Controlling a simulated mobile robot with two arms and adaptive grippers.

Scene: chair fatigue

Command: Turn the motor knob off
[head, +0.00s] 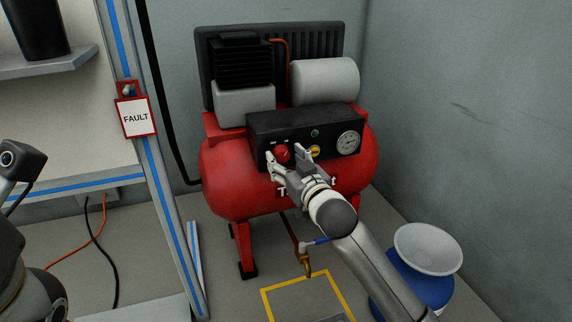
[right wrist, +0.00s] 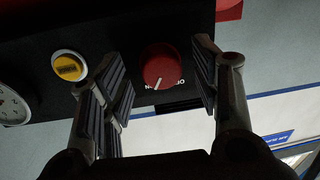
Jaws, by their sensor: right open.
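The red motor knob (head: 282,154) sits on the black control panel (head: 262,129) of a red air compressor (head: 225,172). My right gripper (head: 286,160) is in front of the panel, its two open fingers on either side of the knob. In the right wrist view the knob (right wrist: 162,64) shows between the spread fingers (right wrist: 160,85), with a visible gap to each. Its white pointer line points down and slightly left there. The lettering beside it is partly hidden or too small to read fully. My left gripper is not in view; only parts of my left arm show.
A yellow button (head: 314,151), a green button (head: 315,133) and a round gauge (head: 348,142) are right of the knob. A white bowl-like top (head: 428,249) on a blue container stands at lower right. A red FAULT tag (head: 136,117) hangs on the left frame post.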

